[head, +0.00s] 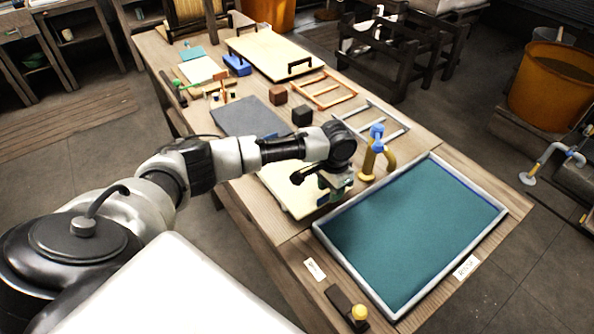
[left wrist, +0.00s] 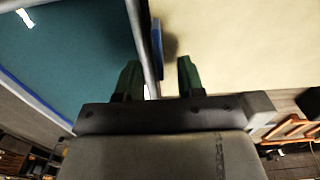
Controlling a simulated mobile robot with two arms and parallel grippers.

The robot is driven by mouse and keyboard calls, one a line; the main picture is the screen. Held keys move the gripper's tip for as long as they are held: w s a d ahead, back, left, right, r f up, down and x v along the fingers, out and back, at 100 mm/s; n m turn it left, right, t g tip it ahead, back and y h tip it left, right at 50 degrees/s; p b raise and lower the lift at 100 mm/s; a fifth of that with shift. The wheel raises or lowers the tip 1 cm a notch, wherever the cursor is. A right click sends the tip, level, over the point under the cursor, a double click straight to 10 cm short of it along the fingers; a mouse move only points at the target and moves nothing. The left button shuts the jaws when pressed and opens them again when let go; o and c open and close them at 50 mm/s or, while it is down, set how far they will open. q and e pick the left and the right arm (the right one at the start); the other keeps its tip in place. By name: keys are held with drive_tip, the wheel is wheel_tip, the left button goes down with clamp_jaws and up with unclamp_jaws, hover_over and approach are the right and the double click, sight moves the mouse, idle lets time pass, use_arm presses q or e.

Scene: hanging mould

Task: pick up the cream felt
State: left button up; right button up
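The cream felt (head: 288,198) lies flat on the wooden table, left of the blue-green framed tray and partly hidden by my left arm. It also fills the upper right of the left wrist view (left wrist: 245,45). My left gripper (head: 333,192) is over its right edge, near the tray's rim. In the left wrist view my left gripper (left wrist: 160,78) has its fingers apart with nothing held. A small blue tab (left wrist: 157,48) stands at the felt's edge beyond the fingertips. My right gripper is not in view.
The tray with a pale rim (head: 376,290) takes up the near right of the table. A yellow clamp with a blue top (head: 376,150) stands close behind my gripper. A grey sheet (head: 245,117), dark blocks (head: 302,115) and wooden frames (head: 325,90) lie farther back.

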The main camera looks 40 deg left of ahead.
use_arm(q)
drive_tip(key=shift+f, duration=0.95)
clamp_jaws()
drive_tip(key=shift+r, duration=0.1)
